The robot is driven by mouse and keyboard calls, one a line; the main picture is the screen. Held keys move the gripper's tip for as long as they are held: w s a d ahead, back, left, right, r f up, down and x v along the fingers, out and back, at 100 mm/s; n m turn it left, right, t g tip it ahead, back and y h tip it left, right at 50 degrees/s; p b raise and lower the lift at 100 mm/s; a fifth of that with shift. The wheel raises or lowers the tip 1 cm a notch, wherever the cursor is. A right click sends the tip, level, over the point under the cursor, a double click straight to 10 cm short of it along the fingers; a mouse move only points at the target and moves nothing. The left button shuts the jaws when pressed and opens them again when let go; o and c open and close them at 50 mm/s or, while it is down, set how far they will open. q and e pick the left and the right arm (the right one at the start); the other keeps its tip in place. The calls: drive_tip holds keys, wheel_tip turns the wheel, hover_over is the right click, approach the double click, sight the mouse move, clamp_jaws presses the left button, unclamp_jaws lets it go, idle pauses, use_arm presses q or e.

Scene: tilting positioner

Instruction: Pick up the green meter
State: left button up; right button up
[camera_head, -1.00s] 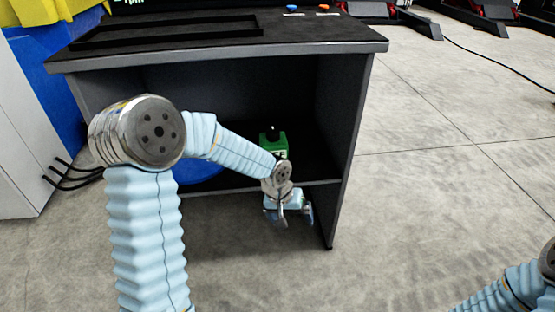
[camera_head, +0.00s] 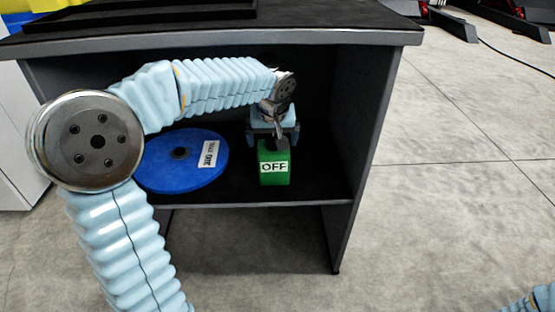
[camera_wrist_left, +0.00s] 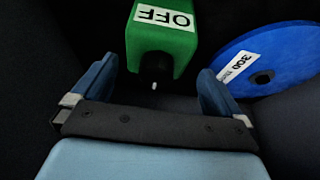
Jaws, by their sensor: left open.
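The green meter (camera_head: 274,180) is a small green box with a white OFF label, standing on the shelf inside the dark cabinet. It also shows in the left wrist view (camera_wrist_left: 165,50), at the top middle, with a dark knob and thin tip on its end facing my gripper. My left gripper (camera_head: 272,132) is over the meter's top in the head view. In the left wrist view the left gripper (camera_wrist_left: 153,88) has its two blue fingers wide apart, with the meter's knob end between and just beyond them. No contact is visible. My right gripper is out of view.
A blue disc (camera_head: 182,160) with a white label lies on the shelf left of the meter. The cabinet top (camera_head: 320,25) overhangs my arm, and the right side wall (camera_head: 362,140) stands close by. Open concrete floor (camera_head: 460,190) lies to the right.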

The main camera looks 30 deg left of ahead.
sight(274, 150)
use_arm(q)
drive_tip(key=b+x, duration=0.1)
drive_tip(key=x, duration=0.5)
drive_tip(key=shift+d+f, duration=0.1)
drive_tip(key=shift+f, duration=0.2)
drive_tip(key=shift+r, duration=0.1)
drive_tip(key=c, duration=0.9)
